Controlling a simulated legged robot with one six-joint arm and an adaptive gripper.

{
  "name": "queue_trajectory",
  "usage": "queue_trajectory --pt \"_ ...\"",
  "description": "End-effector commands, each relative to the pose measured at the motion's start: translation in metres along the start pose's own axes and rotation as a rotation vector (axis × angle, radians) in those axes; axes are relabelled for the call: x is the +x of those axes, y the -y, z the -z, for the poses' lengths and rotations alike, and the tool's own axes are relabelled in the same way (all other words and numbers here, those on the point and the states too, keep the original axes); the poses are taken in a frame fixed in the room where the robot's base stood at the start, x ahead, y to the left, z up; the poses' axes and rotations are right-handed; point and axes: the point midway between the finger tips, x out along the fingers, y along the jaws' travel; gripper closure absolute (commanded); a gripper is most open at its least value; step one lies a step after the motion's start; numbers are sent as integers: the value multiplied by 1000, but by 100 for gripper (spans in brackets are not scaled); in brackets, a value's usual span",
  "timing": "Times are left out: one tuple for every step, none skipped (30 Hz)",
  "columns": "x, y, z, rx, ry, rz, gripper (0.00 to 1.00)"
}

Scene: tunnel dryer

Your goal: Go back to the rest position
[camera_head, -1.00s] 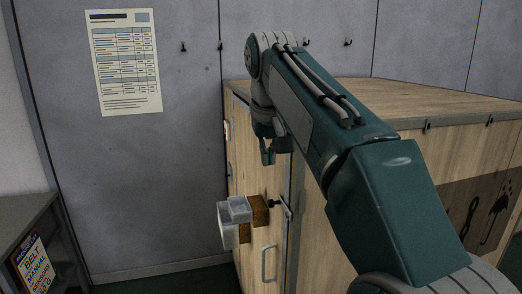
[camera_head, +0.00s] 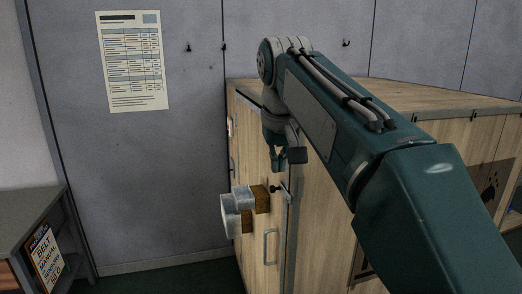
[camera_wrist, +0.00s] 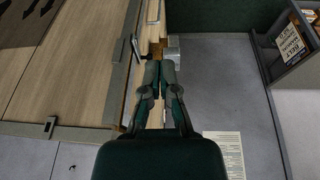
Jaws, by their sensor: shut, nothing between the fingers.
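My gripper (camera_head: 278,160) hangs from the end of my teal arm, in front of the door face of a wooden cabinet (camera_head: 410,98). In the wrist view my gripper (camera_wrist: 160,65) has its two fingers together with nothing between them. My arm hides part of the cabinet top and side.
A paper chart (camera_head: 133,60) hangs on the grey wall, with small hooks (camera_head: 189,47) beside it. A low shelf (camera_head: 25,215) holding a "BELT MANUAL" binder (camera_head: 46,258) stands at left. The floor between shelf and cabinet is clear.

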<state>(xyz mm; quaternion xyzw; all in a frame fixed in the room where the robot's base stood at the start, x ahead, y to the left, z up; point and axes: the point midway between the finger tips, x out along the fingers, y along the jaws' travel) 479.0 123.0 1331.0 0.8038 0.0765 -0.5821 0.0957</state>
Motion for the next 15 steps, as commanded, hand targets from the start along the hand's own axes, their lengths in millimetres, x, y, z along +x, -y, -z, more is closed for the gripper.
queue_trajectory --pt "0 -3 -6 6 -2 -1 100" --pt "0 -5 -9 9 -5 -1 100" --pt "0 -8 -13 12 -8 -1 100" --pt "1 -9 -16 15 -10 -1 100" --pt "1 -11 -20 18 -14 -1 100" --pt "2 -14 -25 23 -17 -1 100" --pt "3 -16 -30 27 -20 -2 100" --pt "4 -19 -35 32 -23 -2 100" --pt "5 -22 -43 38 -27 -3 100" --pt "6 -24 -50 43 -32 -3 100" --pt "8 -27 -57 49 -36 -3 100" --pt "11 -30 -68 59 -42 -4 100" --pt "14 -33 -76 65 -48 -4 100" --pt "16 -35 -85 72 -53 -5 100" --pt "21 -38 -97 82 -60 -6 100"
